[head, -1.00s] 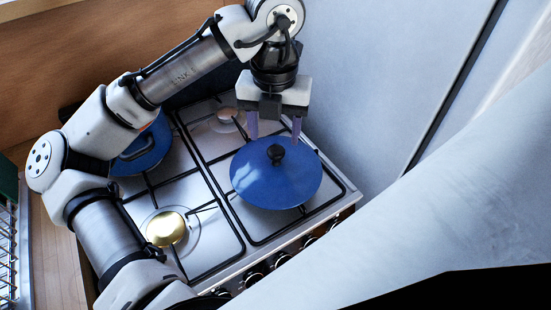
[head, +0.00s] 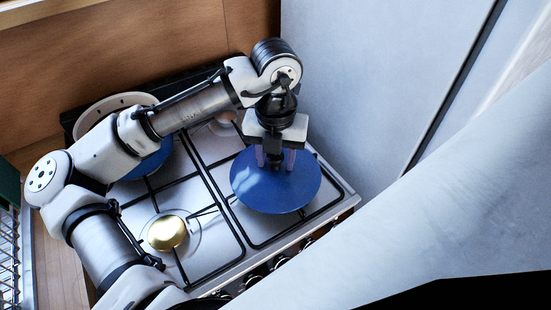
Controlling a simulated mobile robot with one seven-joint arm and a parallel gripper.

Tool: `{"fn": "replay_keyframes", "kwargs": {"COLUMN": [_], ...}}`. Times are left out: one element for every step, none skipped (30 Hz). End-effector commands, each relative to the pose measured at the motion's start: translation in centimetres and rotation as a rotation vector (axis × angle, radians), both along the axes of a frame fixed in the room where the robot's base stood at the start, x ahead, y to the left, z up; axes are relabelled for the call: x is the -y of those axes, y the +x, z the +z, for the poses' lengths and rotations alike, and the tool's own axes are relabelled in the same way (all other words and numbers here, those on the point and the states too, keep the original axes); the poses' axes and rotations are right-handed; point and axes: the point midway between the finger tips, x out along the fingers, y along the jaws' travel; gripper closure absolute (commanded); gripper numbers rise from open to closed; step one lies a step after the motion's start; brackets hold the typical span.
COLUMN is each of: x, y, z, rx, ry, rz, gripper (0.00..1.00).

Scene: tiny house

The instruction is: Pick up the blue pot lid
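The blue pot lid (head: 278,200) is a round, glossy blue disc over the front right of the stove. Its black knob showed earlier but is now mostly hidden by my gripper (head: 275,160). My gripper points down over the middle of the lid, with one purplish finger on each side of the knob area. The fingers stand a small gap apart, with something dark between them. I cannot tell whether they press on the knob. The lid looks level and in its former place. Whatever is under it is hidden.
The stove (head: 205,185) has black grates and a brass-coloured burner cap (head: 167,233) at front left. Another blue pot or lid (head: 148,165) sits at back left, partly behind my arm. A pale panel (head: 370,90) stands close on the right. A wooden wall (head: 180,40) is behind.

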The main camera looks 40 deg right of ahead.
Motion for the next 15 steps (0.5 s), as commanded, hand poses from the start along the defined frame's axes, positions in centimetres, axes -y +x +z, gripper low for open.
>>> {"fn": "replay_keyframes", "kwargs": {"x": [0.0,0.0,0.0,0.01,0.01,0.01,0.01,0.01,0.01,0.01,0.01,0.01,0.01,0.01,0.01], "y": [0.0,0.0,0.0,0.01,0.01,0.01,0.01,0.01,0.01,0.01,0.01,0.01,0.01,0.01,0.01], "z": [0.01,0.01,0.02,0.02,0.02,0.03,0.03,0.03,0.03,0.07,0.07,0.07,0.07,0.07,0.08], "rx": [0.0,0.0,0.0,0.0,0.0,0.0,0.0,0.0,0.0,0.001,0.001,0.001,0.001,0.001,0.001], "ry": [0.0,0.0,0.0,0.0,0.0,0.0,0.0,0.0,0.0,-0.001,-0.001,-0.001,-0.001,-0.001,-0.001], "rz": [0.0,0.0,0.0,0.0,0.0,0.0,0.0,0.0,0.0,0.0,0.0,0.0,0.0,0.0,0.0], "gripper": [0.63,0.66,0.72,0.76,0.8,0.85,0.89,0.93,0.98,1.0,1.0,1.0,1.0,1.0,1.0]}}
